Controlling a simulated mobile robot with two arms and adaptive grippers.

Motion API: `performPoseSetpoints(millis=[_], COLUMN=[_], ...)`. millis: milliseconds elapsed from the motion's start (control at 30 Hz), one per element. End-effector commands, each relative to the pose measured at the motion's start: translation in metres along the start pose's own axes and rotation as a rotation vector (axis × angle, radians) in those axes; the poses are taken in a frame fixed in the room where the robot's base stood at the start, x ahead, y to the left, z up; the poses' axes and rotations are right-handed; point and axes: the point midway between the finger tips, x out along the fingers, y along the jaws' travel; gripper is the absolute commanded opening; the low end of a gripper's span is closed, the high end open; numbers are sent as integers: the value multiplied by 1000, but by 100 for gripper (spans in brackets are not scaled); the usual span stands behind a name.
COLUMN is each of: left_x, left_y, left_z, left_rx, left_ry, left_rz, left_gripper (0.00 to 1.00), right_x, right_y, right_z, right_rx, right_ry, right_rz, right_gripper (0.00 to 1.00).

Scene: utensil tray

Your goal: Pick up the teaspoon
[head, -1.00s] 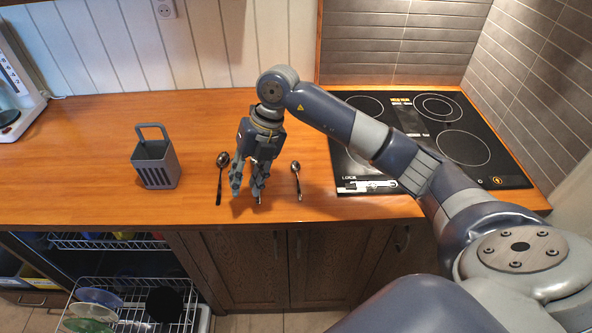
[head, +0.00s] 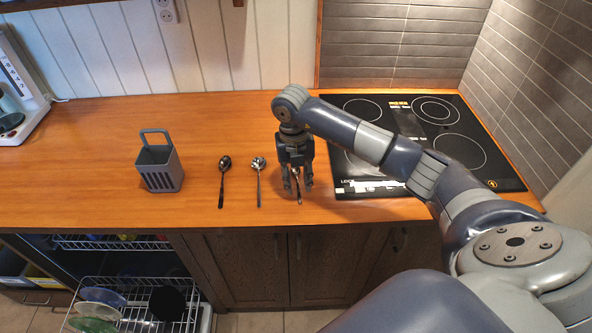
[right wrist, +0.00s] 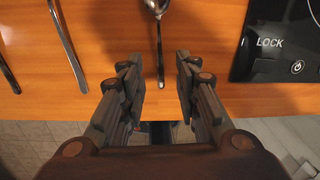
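Three metal spoons lie on the wooden counter, handles toward the front edge. The rightmost one (head: 298,173) looks shortest and appears to be the teaspoon; my right gripper partly hides it in the head view. My right gripper (head: 298,190) points down over it, fingers apart. In the right wrist view, the teaspoon (right wrist: 160,48) lies ahead between the lines of the two open fingers (right wrist: 160,85), its handle end near the fingertips and its bowl cut off by the top edge. Nothing is held. My left gripper is not in view.
The left spoon (head: 222,182) and middle spoon (head: 258,182) lie left of the gripper. A grey utensil holder (head: 160,172) stands further left. A black cooktop (head: 460,150) lies close on the right. An open dishwasher rack (head: 130,300) is below the counter.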

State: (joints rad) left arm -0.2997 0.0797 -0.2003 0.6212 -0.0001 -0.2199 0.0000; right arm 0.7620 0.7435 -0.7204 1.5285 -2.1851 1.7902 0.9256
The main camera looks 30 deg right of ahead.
Motion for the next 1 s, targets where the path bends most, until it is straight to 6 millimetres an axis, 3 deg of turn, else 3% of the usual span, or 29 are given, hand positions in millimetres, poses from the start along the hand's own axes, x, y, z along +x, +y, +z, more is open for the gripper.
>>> performPoseSetpoints(millis=[33,200,433,567,600,1000], left_x=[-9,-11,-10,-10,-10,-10], left_y=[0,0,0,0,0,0], left_z=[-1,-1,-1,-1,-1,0], left_rx=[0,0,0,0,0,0], left_ry=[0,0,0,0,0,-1], left_rz=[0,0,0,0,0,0], left_gripper=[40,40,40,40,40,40], right_x=[4,23,25,25,25,24], right_y=[-1,0,0,0,0,0], right_z=[-1,0,0,0,0,0], right_rx=[1,0,-1,-1,-1,-1], right_ry=[4,0,-1,-1,-1,-2], right_rz=[-1,0,1,1,1,2], right_gripper=[30,30,30,3,0,0])
